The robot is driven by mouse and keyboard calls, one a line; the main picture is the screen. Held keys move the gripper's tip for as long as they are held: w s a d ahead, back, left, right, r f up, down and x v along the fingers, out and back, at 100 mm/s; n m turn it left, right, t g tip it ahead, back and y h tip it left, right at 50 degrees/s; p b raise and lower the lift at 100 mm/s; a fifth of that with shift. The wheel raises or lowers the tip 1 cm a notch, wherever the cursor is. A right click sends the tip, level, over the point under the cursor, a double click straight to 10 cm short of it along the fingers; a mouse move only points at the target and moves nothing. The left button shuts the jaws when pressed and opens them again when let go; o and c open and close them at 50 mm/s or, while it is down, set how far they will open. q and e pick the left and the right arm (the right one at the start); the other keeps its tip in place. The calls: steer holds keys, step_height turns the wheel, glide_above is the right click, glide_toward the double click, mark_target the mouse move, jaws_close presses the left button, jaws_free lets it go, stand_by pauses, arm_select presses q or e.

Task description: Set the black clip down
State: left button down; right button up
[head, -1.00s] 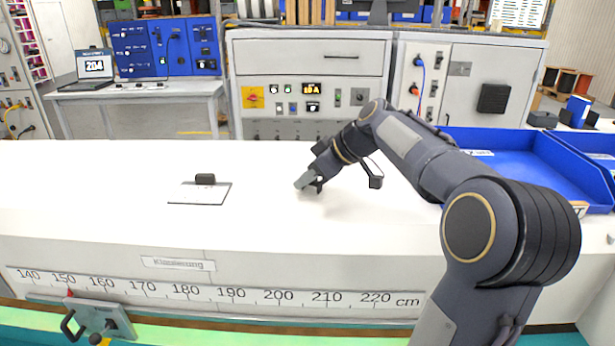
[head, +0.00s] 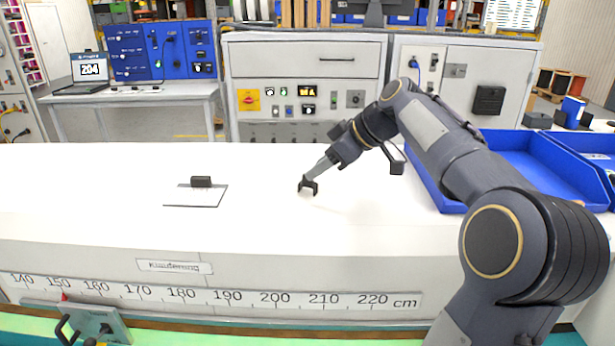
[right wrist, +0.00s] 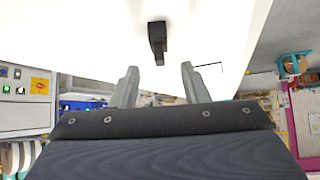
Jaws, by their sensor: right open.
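The black clip (head: 309,186) stands on the white table top (head: 260,225), near the middle of the head view. My right gripper (head: 318,172) is just above and to the right of it, pointing down to the left. In the right wrist view the clip (right wrist: 157,40) is beyond the two grey fingertips (right wrist: 158,69), which are spread apart with nothing between them. The clip looks free of the fingers. My left gripper is in neither view.
A thin white sheet with a dark outline (head: 180,198) lies to the left, with a black block (head: 201,182) at its back edge. Blue trays (head: 520,165) stand at the right. A centimetre scale (head: 230,297) runs along the table's front. The table between is clear.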

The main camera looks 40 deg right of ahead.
steer(key=v, duration=0.6)
stand_by(0.5)
